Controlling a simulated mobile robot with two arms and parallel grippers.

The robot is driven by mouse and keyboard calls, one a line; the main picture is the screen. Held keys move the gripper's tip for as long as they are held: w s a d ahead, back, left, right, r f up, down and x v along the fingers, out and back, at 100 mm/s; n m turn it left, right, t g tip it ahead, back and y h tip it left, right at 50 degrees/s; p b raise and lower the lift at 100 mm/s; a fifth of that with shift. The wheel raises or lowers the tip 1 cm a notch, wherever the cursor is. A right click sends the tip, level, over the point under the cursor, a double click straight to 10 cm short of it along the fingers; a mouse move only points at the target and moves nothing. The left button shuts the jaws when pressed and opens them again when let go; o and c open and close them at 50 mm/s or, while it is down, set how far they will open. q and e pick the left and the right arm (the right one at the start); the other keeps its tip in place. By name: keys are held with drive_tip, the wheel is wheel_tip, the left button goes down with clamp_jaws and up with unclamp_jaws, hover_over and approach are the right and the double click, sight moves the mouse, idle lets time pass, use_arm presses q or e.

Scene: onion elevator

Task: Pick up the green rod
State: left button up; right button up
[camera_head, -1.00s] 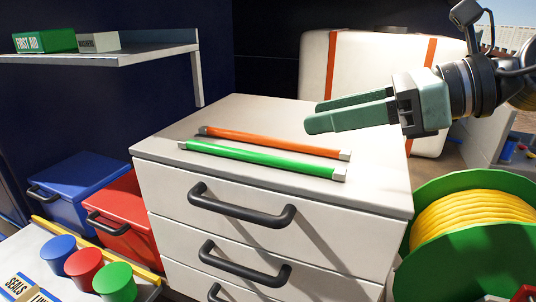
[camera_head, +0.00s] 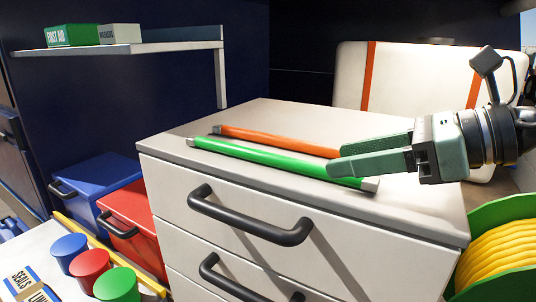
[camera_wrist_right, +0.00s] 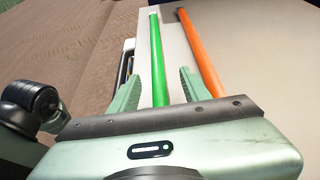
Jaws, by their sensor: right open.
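The green rod (camera_head: 272,160) lies on the white drawer cabinet's top (camera_head: 300,125), near its front edge. Its pale end caps show. An orange rod (camera_head: 275,140) lies behind it, roughly parallel. My right gripper (camera_head: 335,162) comes in from the right, open, its fingers over the right ends of the rods. In the right wrist view, the green rod (camera_wrist_right: 157,62) runs between the two open fingers (camera_wrist_right: 157,88), and the orange rod (camera_wrist_right: 200,55) lies outside the right finger. I cannot tell the exact height of the fingers above the top. My left gripper is not in view.
Black drawer handles (camera_head: 250,215) stick out from the cabinet front. A shelf (camera_head: 150,48) with a first aid box (camera_head: 72,36) is at the upper left. Blue (camera_head: 95,180) and red (camera_head: 130,215) bins stand left. A cable reel (camera_head: 500,250) stands right.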

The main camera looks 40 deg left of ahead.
sight(312, 162)
drive_tip(key=x, duration=0.1)
drive_tip(key=p+x, duration=0.2)
drive_tip(key=shift+s+a, duration=0.35)
drive_tip(key=shift+a+f, duration=0.2)
drive_tip(key=shift+a, duration=0.15)
drive_tip(key=shift+d, duration=0.1)
clamp_jaws()
drive_tip(key=shift+r, duration=0.15)
idle(0.6)
